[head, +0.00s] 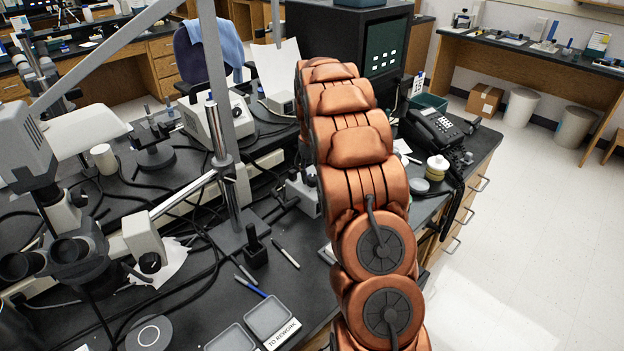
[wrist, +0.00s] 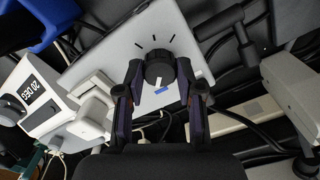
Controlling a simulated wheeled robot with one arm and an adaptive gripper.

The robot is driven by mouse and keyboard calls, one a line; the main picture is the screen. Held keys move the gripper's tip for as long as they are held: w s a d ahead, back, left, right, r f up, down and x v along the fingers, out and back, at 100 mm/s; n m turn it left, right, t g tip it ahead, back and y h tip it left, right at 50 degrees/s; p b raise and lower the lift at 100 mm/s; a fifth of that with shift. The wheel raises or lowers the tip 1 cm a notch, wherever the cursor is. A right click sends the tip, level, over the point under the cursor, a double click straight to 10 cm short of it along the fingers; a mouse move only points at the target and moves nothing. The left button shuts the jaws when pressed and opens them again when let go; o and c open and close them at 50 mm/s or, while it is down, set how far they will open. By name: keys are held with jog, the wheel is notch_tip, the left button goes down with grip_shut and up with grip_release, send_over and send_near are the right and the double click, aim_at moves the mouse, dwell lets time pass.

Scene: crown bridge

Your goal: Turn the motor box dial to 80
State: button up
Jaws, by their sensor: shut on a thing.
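The motor box (wrist: 110,50) is a light grey box in the wrist view. Its round black dial (wrist: 158,66) has a pale mark near its lower edge, a small blue patch below it and dark tick marks around its upper side. Numbers cannot be read. My gripper (wrist: 159,72) has its two dark fingers on either side of the dial, shut on it. My gripper and the dial are hidden there by the arm.
In the head view cables, a metal post (head: 222,150), a microscope (head: 70,240) and a telephone (head: 435,128) crowd the bench.

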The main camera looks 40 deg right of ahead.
aim_at(313, 177)
jog(key=m+b, duration=0.1)
jog(key=m, duration=0.3)
jog(key=shift+f+b, duration=0.1)
jog(key=shift+b, duration=0.2)
jog(key=shift+m+b, duration=0.4)
jog(key=shift+m, duration=1.1)
jog(key=o, duration=1.1)
jog(key=shift+o, duration=0.2)
notch_tip(313, 177, up, 12)
